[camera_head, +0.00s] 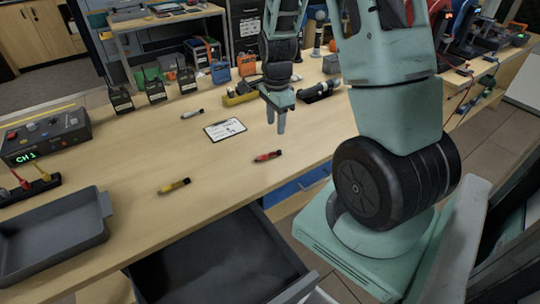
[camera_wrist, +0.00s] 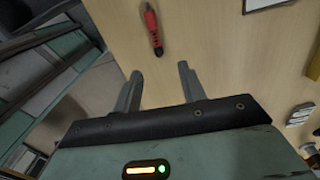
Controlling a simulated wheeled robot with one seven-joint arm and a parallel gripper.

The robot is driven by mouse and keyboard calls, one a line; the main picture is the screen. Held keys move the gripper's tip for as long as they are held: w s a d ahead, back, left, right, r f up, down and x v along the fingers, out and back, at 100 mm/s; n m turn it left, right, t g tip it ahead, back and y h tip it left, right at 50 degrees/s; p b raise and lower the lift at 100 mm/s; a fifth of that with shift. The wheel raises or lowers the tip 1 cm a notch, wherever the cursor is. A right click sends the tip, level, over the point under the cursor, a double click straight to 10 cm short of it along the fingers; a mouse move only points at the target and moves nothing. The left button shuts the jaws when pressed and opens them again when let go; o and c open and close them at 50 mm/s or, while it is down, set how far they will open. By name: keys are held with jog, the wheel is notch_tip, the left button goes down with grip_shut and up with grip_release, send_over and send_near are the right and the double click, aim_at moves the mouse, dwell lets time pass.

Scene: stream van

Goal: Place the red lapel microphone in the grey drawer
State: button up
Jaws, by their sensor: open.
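The red lapel microphone (camera_head: 267,156) lies on the wooden table near its front edge, left of my arm. It also shows in the wrist view (camera_wrist: 152,30), beyond my fingertips. My gripper (camera_head: 277,125) is above the table, fingers pointing down, open and empty. In the wrist view my two fingers (camera_wrist: 160,75) are apart, with bare table between them and the microphone ahead of them. The grey drawer (camera_head: 222,262) below the table's front edge is pulled open; its visible inside looks empty.
A yellow microphone (camera_head: 174,186) and a silver one (camera_head: 192,114) lie on the table (camera_head: 130,165). A clipboard (camera_head: 225,129) lies near my gripper. A grey tray (camera_head: 50,240) is at left. Black radios (camera_head: 121,100) and a CH1 box (camera_head: 45,135) stand farther back.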

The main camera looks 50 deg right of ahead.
send_over(276, 150)
notch_tip(276, 150, down, 4)
jog(key=shift+w+a+f, duration=0.1)
jog(key=shift+w+f, duration=0.05)
jog(key=shift+s+f+p, duration=0.15)
jog(key=shift+f+p, duration=0.05)
jog(key=shift+f, duration=1.15)
jog(key=shift+s+f+p, duration=0.1)
jog(key=shift+f+p, duration=0.05)
jog(key=shift+f, duration=1.15)
grip_shut()
